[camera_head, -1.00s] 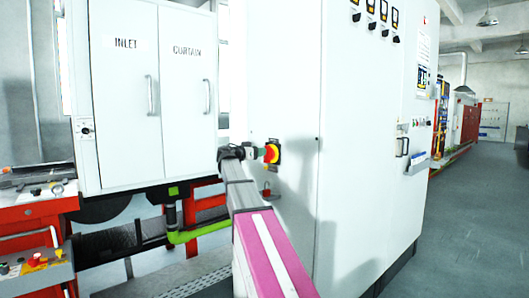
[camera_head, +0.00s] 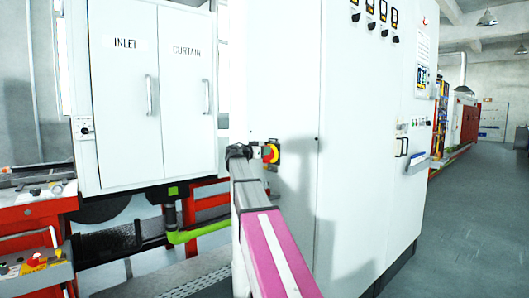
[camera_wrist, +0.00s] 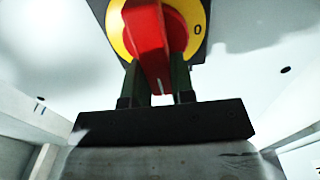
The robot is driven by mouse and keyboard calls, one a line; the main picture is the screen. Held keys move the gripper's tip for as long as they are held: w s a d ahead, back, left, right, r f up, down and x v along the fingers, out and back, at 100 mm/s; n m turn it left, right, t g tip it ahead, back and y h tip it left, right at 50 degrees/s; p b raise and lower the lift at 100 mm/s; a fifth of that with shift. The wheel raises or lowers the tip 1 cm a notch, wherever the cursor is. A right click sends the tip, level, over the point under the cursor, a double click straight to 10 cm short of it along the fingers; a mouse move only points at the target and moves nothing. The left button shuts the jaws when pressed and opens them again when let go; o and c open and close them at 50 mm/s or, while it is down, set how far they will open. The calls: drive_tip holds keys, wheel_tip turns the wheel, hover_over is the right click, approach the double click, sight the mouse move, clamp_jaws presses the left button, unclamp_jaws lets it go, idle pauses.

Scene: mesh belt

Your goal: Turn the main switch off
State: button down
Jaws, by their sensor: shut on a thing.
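The main switch (camera_head: 273,152) is a red rotary handle on a yellow disc with a black plate, on the side of the white cabinet. In the wrist view, the red handle (camera_wrist: 150,40) fills the top centre, its end with a white mark pointing down. A "0" is printed on the yellow disc, right of the handle. My gripper (camera_wrist: 156,88) has its dark fingers on either side of the handle's lower end, shut on it. In the head view, my gripper (camera_head: 258,152) is partly hidden behind my wrist, left of the switch.
The tall white cabinet (camera_head: 355,170) carries meters and knobs at its top. Left stands a cabinet marked INLET and CURTAIN (camera_head: 158,100), with a green pipe (camera_head: 195,233) below. A red-and-grey control box (camera_head: 35,265) is at lower left. The aisle (camera_head: 470,215) on the right is clear.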

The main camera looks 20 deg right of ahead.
drive_tip(key=shift+n, duration=0.3)
drive_tip(key=n, duration=0.3)
drive_tip(key=shift+w+a+f+n, duration=0.1)
drive_tip(key=shift+w+a+n, duration=0.05)
drive_tip(key=shift+w+n, duration=0.2)
drive_tip(key=shift+w+a+f+n, duration=0.1)
drive_tip(key=shift+w+f+n, duration=0.15)
drive_tip(key=shift+n, duration=2)
drive_tip(key=shift+w+a+f+n, duration=0.15)
drive_tip(key=shift+f+n, duration=0.25)
drive_tip(key=shift+n, duration=1.85)
drive_tip(key=shift+w+f+n, duration=0.25)
drive_tip(key=shift+f+n, duration=0.05)
drive_tip(key=shift+n, duration=1.95)
drive_tip(key=c, duration=1)
unclamp_jaws()
drive_tip(key=shift+o, duration=0.2)
drive_tip(key=shift+a, duration=0.1)
drive_tip(key=v, duration=1)
drive_tip(key=shift+a, duration=0.3)
